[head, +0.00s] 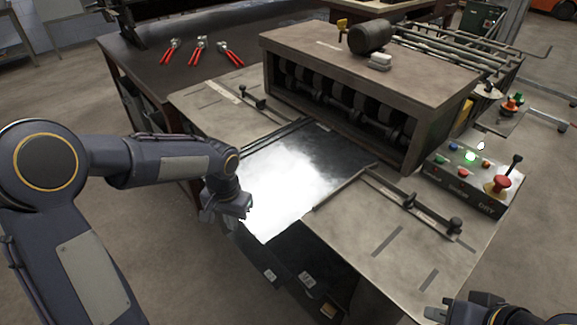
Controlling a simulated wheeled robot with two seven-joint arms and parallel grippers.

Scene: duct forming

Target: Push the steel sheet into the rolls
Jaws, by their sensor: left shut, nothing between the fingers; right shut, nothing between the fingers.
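The shiny steel sheet (280,185) lies flat on the machine's infeed table, between two guide rails. Its far edge reaches the shadowed opening under the rolls (345,98); whether it touches them I cannot tell. My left gripper (240,212) is shut and empty at the sheet's near left edge; I cannot tell if it touches. My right gripper (440,312) shows only in part at the bottom right corner, shut and away from the sheet.
A control box (468,180) with colored buttons, one lit green, stands right of the rolls. Guide rails with knobs (455,226) flank the sheet. Several red-handled tools (200,48) lie on a dark bench (150,75).

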